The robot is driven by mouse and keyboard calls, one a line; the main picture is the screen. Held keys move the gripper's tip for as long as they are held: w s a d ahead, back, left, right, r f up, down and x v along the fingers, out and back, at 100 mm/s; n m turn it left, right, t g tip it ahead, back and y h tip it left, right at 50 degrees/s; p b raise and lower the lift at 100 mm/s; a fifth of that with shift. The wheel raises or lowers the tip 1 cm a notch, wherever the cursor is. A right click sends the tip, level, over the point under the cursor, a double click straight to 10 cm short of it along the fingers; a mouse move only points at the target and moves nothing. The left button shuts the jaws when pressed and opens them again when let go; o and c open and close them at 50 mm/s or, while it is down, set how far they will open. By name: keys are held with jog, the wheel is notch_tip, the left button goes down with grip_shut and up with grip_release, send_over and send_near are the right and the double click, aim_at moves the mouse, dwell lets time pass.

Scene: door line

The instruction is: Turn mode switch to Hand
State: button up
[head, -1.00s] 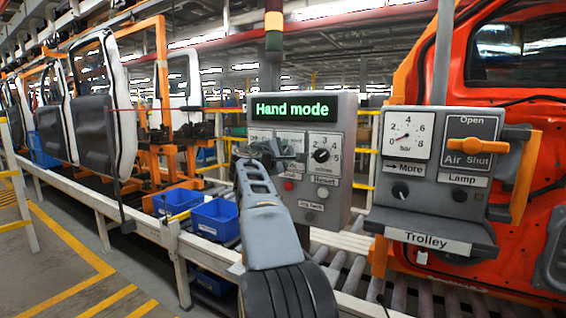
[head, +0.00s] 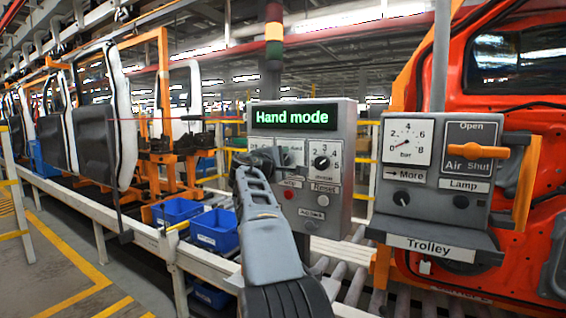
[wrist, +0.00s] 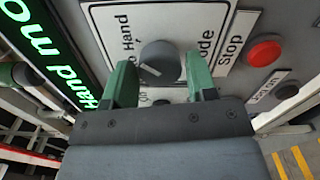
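The mode switch (wrist: 160,62) is a round dark grey knob on a white label plate. A pale mark shows on its face. The words "Hand" and "Mode" are printed beside it, partly hidden. My gripper (wrist: 161,80) has its two green fingers apart, one on each side of the knob, with gaps visible. In the head view my gripper (head: 262,158) is at the left side of the grey control panel (head: 345,185) and hides the switch. The panel's display (head: 292,117) reads "Hand mode" in green.
A red button (wrist: 264,50) by "Stop" sits near the switch. Another knob (head: 321,162) is to its right. The Trolley panel (head: 432,215) with an orange handle stands at right. Blue bins (head: 215,230) lie on the conveyor at left.

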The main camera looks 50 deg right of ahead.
jog(key=shift+o, duration=1.4)
jog(key=b+v, duration=0.3)
jog(key=v, duration=1.1)
jog(key=shift+d, duration=0.1)
